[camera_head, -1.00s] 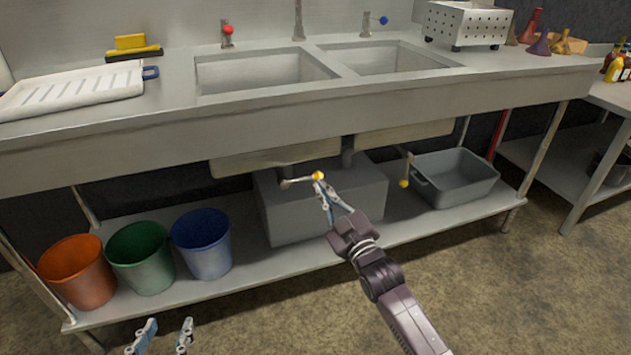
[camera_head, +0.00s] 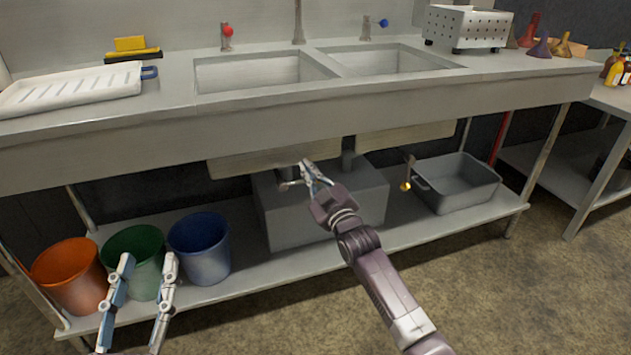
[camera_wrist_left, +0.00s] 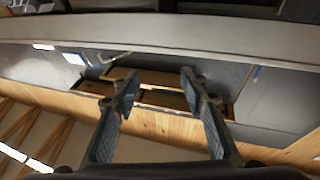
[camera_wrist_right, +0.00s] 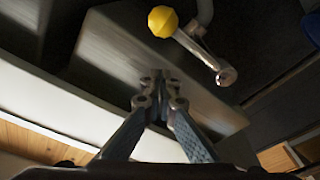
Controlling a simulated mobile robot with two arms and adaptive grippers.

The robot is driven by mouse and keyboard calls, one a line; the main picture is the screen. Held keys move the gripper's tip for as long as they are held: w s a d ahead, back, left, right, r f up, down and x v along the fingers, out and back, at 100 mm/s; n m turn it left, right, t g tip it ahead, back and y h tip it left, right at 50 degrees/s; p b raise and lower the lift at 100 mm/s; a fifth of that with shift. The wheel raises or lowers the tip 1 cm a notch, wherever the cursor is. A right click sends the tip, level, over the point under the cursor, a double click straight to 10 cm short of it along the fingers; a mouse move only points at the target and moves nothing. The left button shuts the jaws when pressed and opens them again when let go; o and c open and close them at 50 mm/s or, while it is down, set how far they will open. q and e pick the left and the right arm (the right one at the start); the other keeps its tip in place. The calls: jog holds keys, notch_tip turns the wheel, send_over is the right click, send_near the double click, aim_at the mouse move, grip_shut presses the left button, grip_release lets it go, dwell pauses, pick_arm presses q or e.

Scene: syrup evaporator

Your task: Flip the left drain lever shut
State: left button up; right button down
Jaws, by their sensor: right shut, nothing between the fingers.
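The left drain lever (camera_head: 289,185) is under the left sink basin, a short metal arm partly hidden by my right gripper (camera_head: 307,172) in the head view. Its yellow knob (camera_wrist_right: 163,21) shows at the top of the right wrist view, with the metal arm (camera_wrist_right: 198,50) slanting down to the right to a round end. My right gripper (camera_wrist_right: 158,82) is shut and empty, apart from the knob in that view. I cannot tell whether it touches the lever arm. My left gripper (camera_head: 146,258) is open and empty, in front of the buckets.
A right drain lever with a yellow knob (camera_head: 405,186) hangs under the right basin. A grey box (camera_head: 285,222) stands below the left lever, with a grey tub (camera_head: 462,190) to its right. Orange (camera_head: 68,270), green (camera_head: 140,242) and blue (camera_head: 203,252) buckets stand left on the shelf.

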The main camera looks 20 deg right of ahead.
jog(key=shift+w+f, duration=0.1)
jog(key=shift+w, duration=0.45)
pick_arm(q)
jog(key=s+r+t+h+b, duration=0.1)
jog(key=s+r+t, duration=0.4)
jog(key=r, duration=0.3)
jog(key=shift+a+r+h+b, duration=0.15)
jog(key=shift+r+h+b, duration=0.15)
jog(key=shift+r+h, duration=0.1)
pick_arm(e)
jog(key=d+f, duration=0.2)
jog(key=f, duration=0.1)
jog(key=shift+s, duration=0.4)
pick_arm(q)
jog(key=shift+s+f, duration=0.1)
